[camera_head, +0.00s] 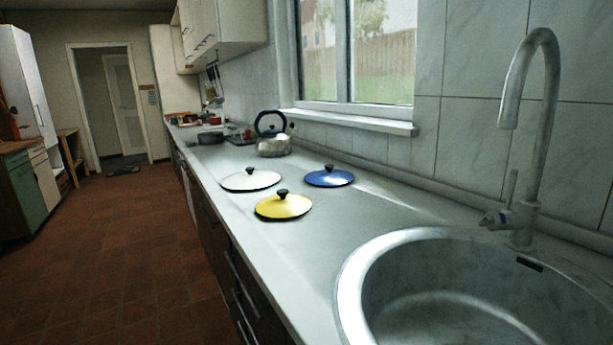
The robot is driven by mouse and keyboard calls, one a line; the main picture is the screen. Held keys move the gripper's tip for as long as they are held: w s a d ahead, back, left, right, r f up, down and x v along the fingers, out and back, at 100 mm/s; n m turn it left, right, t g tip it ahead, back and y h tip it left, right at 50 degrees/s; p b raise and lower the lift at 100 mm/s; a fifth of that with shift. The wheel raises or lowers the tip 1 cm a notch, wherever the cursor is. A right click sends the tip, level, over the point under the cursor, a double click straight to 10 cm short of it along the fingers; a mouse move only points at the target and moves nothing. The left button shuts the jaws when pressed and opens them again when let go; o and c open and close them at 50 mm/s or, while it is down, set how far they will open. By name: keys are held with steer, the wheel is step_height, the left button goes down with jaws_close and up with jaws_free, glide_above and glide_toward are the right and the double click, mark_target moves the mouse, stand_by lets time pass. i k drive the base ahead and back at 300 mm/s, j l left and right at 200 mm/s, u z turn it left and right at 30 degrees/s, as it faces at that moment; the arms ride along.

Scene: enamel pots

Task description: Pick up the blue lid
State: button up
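The blue lid (329,178) lies flat on the counter, near the wall below the window, with a dark knob on top. A white lid (251,180) lies to its left and a yellow lid (284,207) lies in front and to the left, each with a dark knob. The blue lid appears apart from both and is fully visible. My gripper is not in view.
A round metal sink (358,284) and a tall faucet (541,120) are at the right front. A kettle (272,146) stands behind the lids by the wall. The window sill (350,121) juts out above. The counter (335,237) between lids and sink is clear.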

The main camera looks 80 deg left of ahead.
mark_target(328, 178)
steer(key=u, duration=2.15)
steer(key=z, duration=2.85)
steer(key=u, duration=2.7)
